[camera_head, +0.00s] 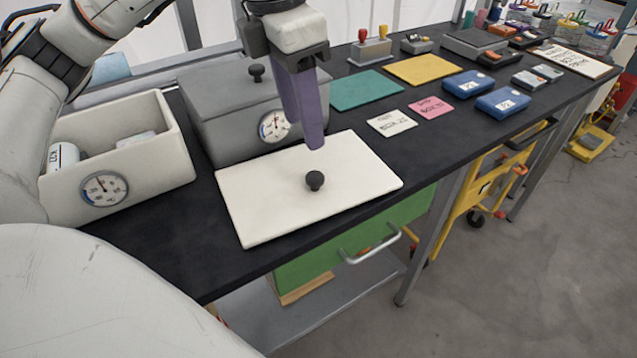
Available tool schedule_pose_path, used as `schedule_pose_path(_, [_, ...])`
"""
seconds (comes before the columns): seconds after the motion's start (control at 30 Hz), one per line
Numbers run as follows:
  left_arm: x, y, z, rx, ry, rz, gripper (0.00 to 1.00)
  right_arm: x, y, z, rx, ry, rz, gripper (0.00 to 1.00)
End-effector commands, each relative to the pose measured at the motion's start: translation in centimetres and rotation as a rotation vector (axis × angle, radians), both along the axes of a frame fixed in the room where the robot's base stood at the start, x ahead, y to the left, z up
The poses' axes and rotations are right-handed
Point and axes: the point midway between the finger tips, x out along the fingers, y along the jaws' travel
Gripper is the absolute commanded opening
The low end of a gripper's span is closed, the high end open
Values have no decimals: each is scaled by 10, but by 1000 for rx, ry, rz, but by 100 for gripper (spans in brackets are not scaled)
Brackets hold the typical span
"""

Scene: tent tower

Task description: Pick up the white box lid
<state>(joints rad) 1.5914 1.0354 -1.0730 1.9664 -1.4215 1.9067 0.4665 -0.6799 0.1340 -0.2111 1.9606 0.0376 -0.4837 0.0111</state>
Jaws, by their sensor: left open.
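The white box lid (270,205) lies flat on the dark table, with a small black knob (315,180) at its middle. My left gripper (315,142) comes down from above, over the far part of the lid. Its purple fingers point down, a little behind the knob, and hold nothing that I can see. One finger largely hides the other from this angle. The open white box (170,165) with a dial stands to the left, with white items inside. My right gripper is not in view.
A grey box (205,120) with a knobbed lid and dial stands just behind the white lid. Green (366,90) and yellow (422,69) mats, note cards (391,123) and blue boxes (503,102) lie to the right. The table's front edge is close to the lid.

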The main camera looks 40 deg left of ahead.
Motion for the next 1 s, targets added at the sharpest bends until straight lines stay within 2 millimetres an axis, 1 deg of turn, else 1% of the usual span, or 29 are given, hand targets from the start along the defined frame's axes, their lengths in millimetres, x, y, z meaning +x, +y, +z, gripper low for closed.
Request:
schedule_pose_path(0.03, [0, 0, -9, 0, 0, 0, 45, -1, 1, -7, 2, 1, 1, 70])
schedule_pose_path(0.13, [1, -1, -19, 1, 2, 0, 45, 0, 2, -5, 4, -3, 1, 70])
schedule_pose_path(0.33, [5, -3, -47, 0, 2, 0, 45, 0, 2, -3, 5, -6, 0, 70])
schedule_pose_path(0.57, [8, -4, -65, -1, 1, 1, 45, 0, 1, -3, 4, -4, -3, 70])
schedule_pose_path(0.8, [13, -5, -100, -1, 2, -1, 45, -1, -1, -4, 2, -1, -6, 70])
schedule_pose_path(0.9, [14, -6, -107, -2, 1, -1, 45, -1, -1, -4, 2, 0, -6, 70])
schedule_pose_path(1.0, [14, -6, -108, -3, 0, -1, 45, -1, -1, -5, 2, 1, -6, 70])
